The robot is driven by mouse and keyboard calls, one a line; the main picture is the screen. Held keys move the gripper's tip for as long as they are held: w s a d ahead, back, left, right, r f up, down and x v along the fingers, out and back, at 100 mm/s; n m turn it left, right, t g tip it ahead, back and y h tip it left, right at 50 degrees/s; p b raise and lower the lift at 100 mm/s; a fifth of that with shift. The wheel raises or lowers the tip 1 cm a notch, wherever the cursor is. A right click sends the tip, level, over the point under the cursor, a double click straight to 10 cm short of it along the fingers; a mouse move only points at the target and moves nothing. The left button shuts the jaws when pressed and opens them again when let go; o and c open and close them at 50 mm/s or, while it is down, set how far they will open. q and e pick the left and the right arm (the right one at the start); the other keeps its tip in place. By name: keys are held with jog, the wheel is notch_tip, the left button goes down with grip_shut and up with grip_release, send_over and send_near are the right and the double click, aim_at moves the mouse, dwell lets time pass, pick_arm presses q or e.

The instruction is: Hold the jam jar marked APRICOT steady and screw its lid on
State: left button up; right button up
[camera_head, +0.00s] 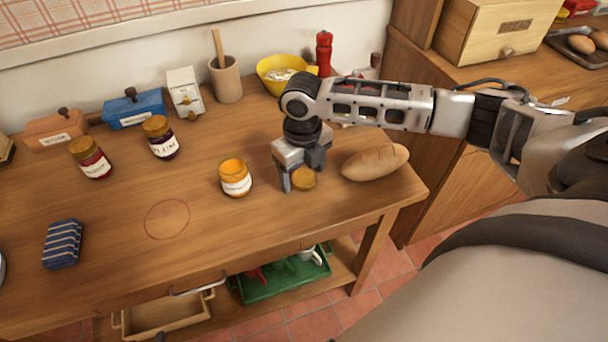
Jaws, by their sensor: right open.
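An open jam jar with orange contents and a white label (235,178) stands upright on the wooden table; its lettering is too small to read here. A round golden-brown lid (303,179) is at the fingers of my right gripper (299,180), to the right of the jar. My right gripper points down and is open, its fingers close around the lid; whether they touch it I cannot tell.
Two lidded jars, one red (92,160) and one marked PLUM (160,138), stand to the left. A bread loaf (375,163) lies right of my gripper. A red circle (167,219) marks bare table. A striped cloth (62,243) lies at left.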

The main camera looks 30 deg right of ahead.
aim_at(303, 178)
jog(key=shift+c, duration=0.3)
jog(key=c, duration=1)
jog(key=shift+r, duration=0.6)
notch_tip(303, 178, up, 2)
jog(key=shift+s+a+r, duration=0.1)
jog(key=shift+r, duration=0.1)
jog(key=s+a+r, duration=0.2)
jog(key=s+r, duration=0.1)
jog(key=s, duration=0.1)
jog(key=s+a+r, duration=0.2)
jog(key=s+r, duration=0.1)
jog(key=s, duration=0.1)
jog(key=s+a+r, duration=0.2)
jog(key=s+r, duration=0.1)
jog(key=s, duration=0.1)
jog(key=shift+s+r, duration=0.2)
